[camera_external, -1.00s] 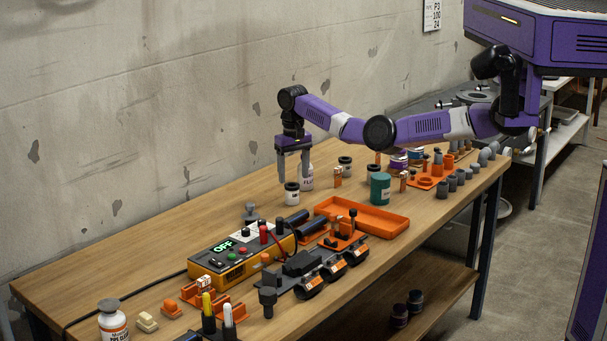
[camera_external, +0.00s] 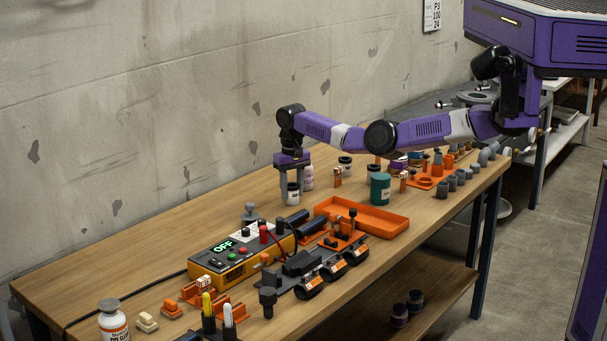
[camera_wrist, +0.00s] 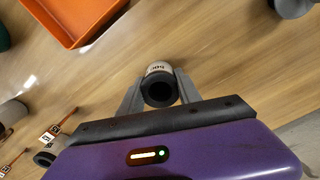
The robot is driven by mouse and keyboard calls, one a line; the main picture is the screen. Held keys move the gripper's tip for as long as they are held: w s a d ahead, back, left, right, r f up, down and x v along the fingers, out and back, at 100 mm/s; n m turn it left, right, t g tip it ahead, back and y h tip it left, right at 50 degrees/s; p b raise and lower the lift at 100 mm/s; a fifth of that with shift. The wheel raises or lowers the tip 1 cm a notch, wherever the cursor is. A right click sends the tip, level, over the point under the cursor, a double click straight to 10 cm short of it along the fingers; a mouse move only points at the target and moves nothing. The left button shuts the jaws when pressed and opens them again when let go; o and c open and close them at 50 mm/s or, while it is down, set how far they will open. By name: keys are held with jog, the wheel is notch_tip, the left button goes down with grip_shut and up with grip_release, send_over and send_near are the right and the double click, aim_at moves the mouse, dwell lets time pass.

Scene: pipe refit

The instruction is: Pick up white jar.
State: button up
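The white jar (camera_external: 292,195) with a dark lid stands upright on the wooden table, near the middle. My gripper (camera_external: 292,190) points straight down over it, one finger on each side. In the wrist view the jar (camera_wrist: 159,70) sits between the two fingertips (camera_wrist: 160,88), its dark lid facing the camera. The fingers lie very close to its sides. I cannot tell whether they press on it.
An orange tray (camera_external: 385,228) and a green canister (camera_external: 380,188) are to the right. A yellow control box (camera_external: 232,262) lies in front. The table toward the wall is clear.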

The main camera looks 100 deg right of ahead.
grip_shut()
